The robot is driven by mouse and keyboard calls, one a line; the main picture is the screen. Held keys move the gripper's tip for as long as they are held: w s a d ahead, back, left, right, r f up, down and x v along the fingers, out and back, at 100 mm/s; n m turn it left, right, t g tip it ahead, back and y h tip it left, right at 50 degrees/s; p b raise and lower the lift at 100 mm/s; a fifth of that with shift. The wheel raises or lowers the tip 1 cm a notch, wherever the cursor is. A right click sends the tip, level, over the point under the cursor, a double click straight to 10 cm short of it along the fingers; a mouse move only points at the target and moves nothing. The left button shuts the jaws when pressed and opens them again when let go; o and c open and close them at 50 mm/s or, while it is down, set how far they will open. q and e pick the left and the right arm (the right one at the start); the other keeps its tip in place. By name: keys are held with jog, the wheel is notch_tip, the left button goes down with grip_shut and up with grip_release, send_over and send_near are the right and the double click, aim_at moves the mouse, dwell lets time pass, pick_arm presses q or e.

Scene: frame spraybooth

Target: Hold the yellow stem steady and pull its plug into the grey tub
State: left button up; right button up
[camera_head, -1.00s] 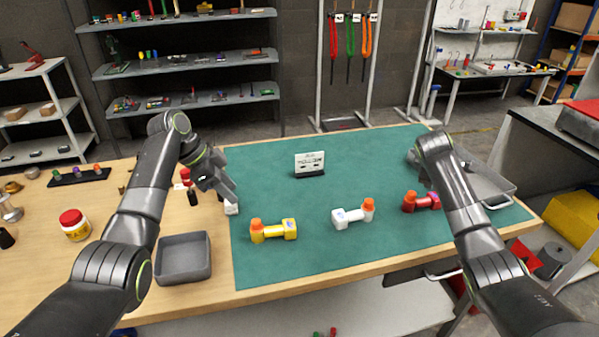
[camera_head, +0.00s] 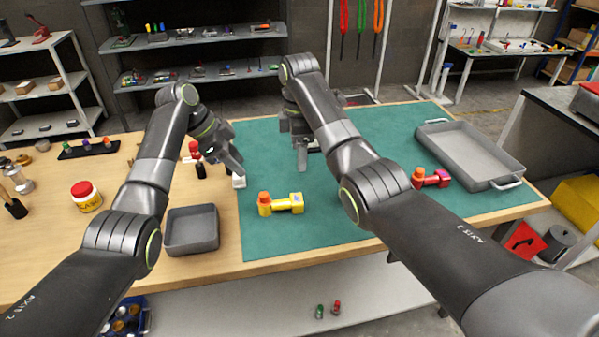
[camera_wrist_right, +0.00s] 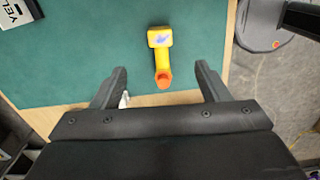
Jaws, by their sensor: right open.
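The yellow stem (camera_head: 286,205) lies on the green mat near its front left, with its orange plug (camera_head: 264,199) at the left end. In the right wrist view the yellow stem (camera_wrist_right: 160,40) is ahead, its orange plug (camera_wrist_right: 163,80) pointing back between the fingers. My right gripper (camera_wrist_right: 163,83) is open and empty; in the head view it (camera_head: 301,158) hangs over the mat behind the stem. My left gripper (camera_head: 238,172) is near the mat's left edge, behind and left of the stem; its jaw gap is unclear. The grey tub (camera_head: 192,247) stands on the wood, empty.
A red stem (camera_head: 432,179) lies on the mat's right, beside a large grey tray (camera_head: 470,150). A lettered card (camera_wrist_right: 18,12) shows in the wrist view. A white block (camera_head: 239,182) sits under my left gripper. A red-lidded jar (camera_head: 86,197) stands left.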

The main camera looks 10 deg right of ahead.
notch_tip(320, 180, down, 17)
jog(key=shift+r, duration=0.15)
dwell(0.4)
jog(key=shift+c, duration=0.3)
pick_arm(q)
jog(key=shift+o, duration=0.4)
pick_arm(e)
jog(key=c, duration=1.1)
pick_arm(q)
jog(key=shift+o, duration=1)
pick_arm(e)
jog(key=shift+d, duration=0.1)
pick_arm(q)
jog(key=n+t+y, duration=0.4)
jog(key=n, duration=0.9)
send_near(264, 195)
jog(key=x, duration=0.9)
